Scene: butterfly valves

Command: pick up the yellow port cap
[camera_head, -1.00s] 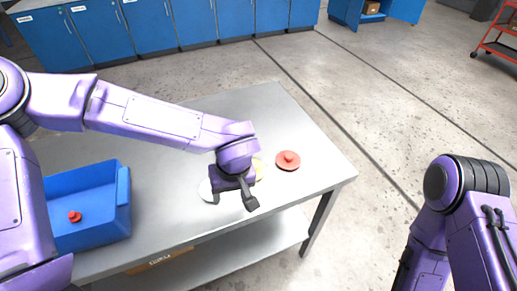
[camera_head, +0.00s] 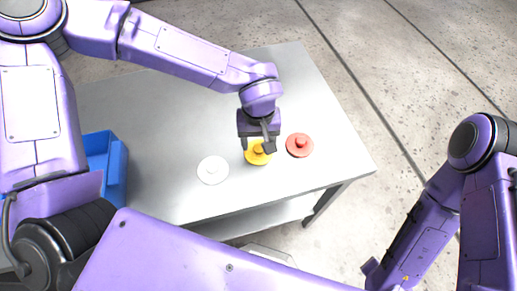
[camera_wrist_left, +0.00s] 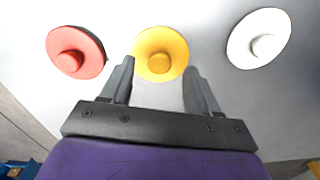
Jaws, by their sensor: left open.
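The yellow port cap (camera_head: 259,154) is a round disc with a raised knob, lying on the grey table between a white cap and a red cap. In the left wrist view the yellow cap (camera_wrist_left: 160,53) shows just beyond and between the fingertips. My left gripper (camera_head: 257,143) is at the yellow cap, pointing down, and hides part of its far side. In the left wrist view its jaws (camera_wrist_left: 160,70) are apart with nothing clamped between them. I cannot tell the exact height gap to the cap. My right gripper does not show; only my right arm is at the right edge.
The red cap (camera_head: 299,145) lies close to the right of the yellow one, and the white cap (camera_head: 212,170) to its left. A blue bin (camera_head: 117,170) stands at the table's left. The grey table (camera_head: 310,90) is bare behind and right of the caps.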

